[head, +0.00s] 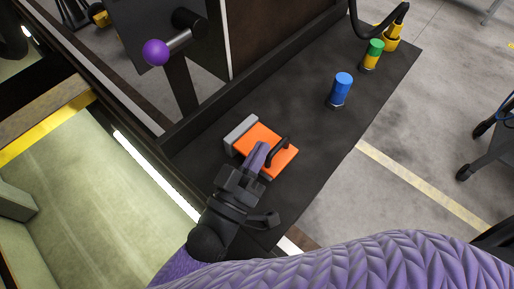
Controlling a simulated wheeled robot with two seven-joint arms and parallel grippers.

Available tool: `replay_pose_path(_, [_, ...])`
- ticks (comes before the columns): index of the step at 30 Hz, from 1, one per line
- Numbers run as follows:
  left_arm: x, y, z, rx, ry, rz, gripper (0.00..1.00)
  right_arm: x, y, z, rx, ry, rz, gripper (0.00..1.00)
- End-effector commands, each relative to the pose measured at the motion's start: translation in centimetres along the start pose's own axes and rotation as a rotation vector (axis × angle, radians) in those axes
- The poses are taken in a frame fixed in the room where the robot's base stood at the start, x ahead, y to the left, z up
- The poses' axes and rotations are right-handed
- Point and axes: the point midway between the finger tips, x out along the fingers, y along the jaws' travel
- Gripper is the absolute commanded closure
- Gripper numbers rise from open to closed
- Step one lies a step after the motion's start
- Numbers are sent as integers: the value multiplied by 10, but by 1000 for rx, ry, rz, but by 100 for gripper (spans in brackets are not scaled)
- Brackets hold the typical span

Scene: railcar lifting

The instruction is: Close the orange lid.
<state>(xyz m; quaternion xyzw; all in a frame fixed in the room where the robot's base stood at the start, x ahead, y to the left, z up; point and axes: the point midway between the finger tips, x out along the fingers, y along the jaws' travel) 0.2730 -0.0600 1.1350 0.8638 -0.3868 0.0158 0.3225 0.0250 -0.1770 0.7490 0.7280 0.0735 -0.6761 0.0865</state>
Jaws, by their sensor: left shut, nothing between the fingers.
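The orange lid (257,138) is on the dark ledge near the middle of the head view, beside a grey block (240,131). A black handle (281,149) stands up on the lid's right part. The lid looks flat, lying low over its base. My left gripper (259,153) is shut and empty, with its purple fingers over the lid's lower part, left of the handle. I cannot tell whether the fingers touch the lid. They hide part of its lower edge. My right gripper does not show.
A blue cylinder (342,86) and a green and yellow cylinder (371,54) stand farther up the dark ledge (310,135). A purple ball knob (156,52) on a lever sticks out at the upper left. The ledge right of the lid is clear.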

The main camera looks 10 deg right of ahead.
Motion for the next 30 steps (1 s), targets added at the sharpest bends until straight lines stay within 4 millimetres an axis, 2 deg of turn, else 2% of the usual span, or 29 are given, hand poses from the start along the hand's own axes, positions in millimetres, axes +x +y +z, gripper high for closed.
replay_pose_path(11, [2, 2, -4, 0, 1, 0, 100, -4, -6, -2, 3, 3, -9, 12])
replay_pose_path(14, [9, 8, -17, 2, 2, 0, 100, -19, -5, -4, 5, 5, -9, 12])
replay_pose_path(17, [20, 17, -39, 2, 4, -2, 100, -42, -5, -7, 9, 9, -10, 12])
replay_pose_path(18, [19, 17, -42, 2, 2, -4, 100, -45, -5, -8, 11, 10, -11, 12])
replay_pose_path(20, [-7, 8, -33, 1, -4, -7, 100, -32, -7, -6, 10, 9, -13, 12])
replay_pose_path(24, [-48, 3, -32, 1, -4, -7, 100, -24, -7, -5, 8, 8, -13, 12])
replay_pose_path(27, [-67, 1, -34, 1, -2, -6, 100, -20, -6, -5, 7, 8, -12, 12])
replay_pose_path(30, [-77, 0, -35, 1, 0, -4, 100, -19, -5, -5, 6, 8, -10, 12])
